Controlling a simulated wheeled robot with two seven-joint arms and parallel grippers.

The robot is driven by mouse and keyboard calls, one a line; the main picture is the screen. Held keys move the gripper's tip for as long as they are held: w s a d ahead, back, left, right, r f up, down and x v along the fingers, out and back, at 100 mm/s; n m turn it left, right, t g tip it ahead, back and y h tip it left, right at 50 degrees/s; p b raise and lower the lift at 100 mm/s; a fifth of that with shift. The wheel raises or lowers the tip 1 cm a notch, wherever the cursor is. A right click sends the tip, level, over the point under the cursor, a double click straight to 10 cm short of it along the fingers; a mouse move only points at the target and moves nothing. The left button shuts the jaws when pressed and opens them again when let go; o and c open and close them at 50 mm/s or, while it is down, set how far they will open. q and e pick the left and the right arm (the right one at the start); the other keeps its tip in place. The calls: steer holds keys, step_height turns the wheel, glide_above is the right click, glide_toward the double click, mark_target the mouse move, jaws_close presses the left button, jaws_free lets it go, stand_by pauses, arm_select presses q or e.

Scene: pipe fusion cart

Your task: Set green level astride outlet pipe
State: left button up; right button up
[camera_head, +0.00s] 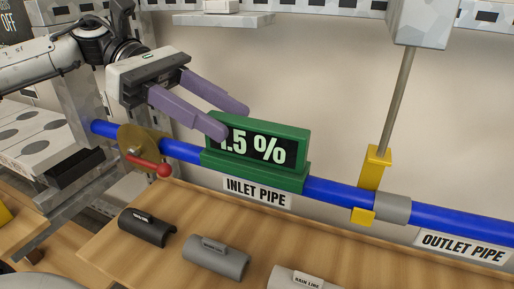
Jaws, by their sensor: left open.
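The green level (258,150) sits astride the blue inlet pipe (335,193), above the INLET PIPE label (257,194). Its display reads about 1.5 %, with the left end of the reading hidden by a finger. The blue outlet pipe (458,222) runs to the right of a grey coupling (394,208), and no level is on it. My left gripper (232,121) is open at the level's upper left, with one purple finger in front of it and the other behind its top edge. I cannot tell whether they touch it. My right gripper is not in view.
A yellow clamp (371,180) on a vertical rod stands between the level and the outlet pipe. A valve with a red handle (150,166) is at the left. Several grey half-pipe pieces (216,258) lie on the wooden top below. The OUTLET PIPE label (463,246) hangs under that pipe.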

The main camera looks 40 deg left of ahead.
mark_target(254, 133)
arm_select(q)
steer(key=p+x, duration=0.2)
steer(key=x, duration=0.3)
steer(key=shift+w+d, duration=0.1)
steer(key=shift+d, duration=0.15)
steer(key=shift+w+d+f, duration=0.1)
steer(key=shift+d+f, duration=0.1)
jaws_close()
steer(key=shift+r, duration=0.2)
step_height(254, 133, up, 9)
steer(key=p, duration=0.3)
steer(key=shift+r+p, duration=0.3)
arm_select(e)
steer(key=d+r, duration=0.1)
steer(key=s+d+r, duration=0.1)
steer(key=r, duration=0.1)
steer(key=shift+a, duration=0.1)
